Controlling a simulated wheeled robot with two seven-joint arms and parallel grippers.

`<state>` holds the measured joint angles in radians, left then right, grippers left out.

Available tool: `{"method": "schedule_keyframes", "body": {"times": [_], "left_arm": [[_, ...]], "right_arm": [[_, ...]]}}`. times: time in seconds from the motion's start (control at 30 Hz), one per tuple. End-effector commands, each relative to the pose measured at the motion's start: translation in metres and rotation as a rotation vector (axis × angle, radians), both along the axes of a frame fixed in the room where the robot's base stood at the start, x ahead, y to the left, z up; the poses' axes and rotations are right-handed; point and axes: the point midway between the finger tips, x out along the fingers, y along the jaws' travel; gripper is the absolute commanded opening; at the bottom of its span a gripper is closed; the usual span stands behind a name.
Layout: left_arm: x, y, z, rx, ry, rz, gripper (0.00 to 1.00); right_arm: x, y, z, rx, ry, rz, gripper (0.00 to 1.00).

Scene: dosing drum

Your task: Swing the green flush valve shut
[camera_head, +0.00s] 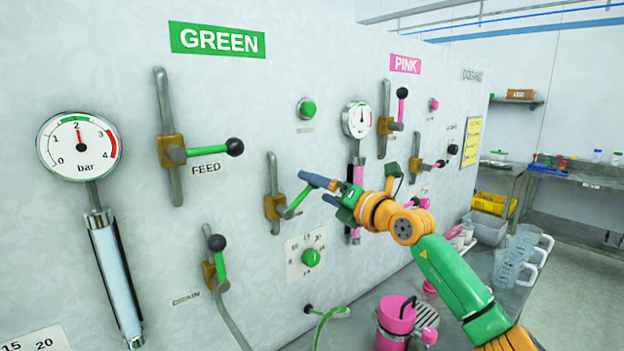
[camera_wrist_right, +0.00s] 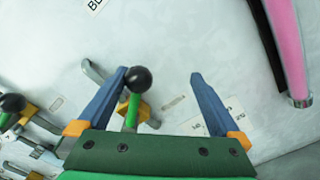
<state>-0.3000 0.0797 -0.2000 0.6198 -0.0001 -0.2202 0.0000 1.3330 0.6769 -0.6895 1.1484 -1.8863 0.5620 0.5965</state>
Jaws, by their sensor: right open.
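The green flush valve (camera_head: 274,206) is on the panel's GREEN section, with a brass body on a grey pipe. Its green lever (camera_head: 300,198) slants up to the right, away from the pipe line; its label is mostly hidden. In the right wrist view, the lever's black knob (camera_wrist_right: 138,79) lies between the open blue fingers (camera_wrist_right: 160,75), closer to the left one. Whether a finger touches it is unclear. My left gripper is out of view.
The FEED valve lever (camera_head: 210,150) sticks out rightward above left, and the DRAIN valve lever (camera_head: 219,262) is below left. A green dial (camera_head: 311,257) is below the gripper. A pink pot (camera_head: 396,318) and clear jugs (camera_head: 515,255) stand on the bench below.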

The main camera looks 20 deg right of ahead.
Motion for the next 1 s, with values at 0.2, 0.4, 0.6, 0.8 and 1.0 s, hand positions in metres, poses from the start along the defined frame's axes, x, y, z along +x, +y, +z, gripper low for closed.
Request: {"method": "schedule_keyframes", "body": {"times": [0.2,0.4,0.6,0.8,1.0], "left_arm": [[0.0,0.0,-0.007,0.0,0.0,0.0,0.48],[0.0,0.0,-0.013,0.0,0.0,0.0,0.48],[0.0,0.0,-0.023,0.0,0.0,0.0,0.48],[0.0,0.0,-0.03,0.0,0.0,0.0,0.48],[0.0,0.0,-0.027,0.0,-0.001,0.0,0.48]], "right_arm": [[0.001,-0.003,-0.012,0.001,0.003,-0.001,1.0],[0.003,-0.008,-0.025,0.0,0.002,-0.001,1.0],[0.003,-0.008,-0.037,0.0,0.001,-0.001,1.0],[0.003,-0.009,-0.048,0.0,0.001,-0.001,1.0],[0.003,-0.008,-0.045,-0.001,0.001,0.0,1.0]]}}
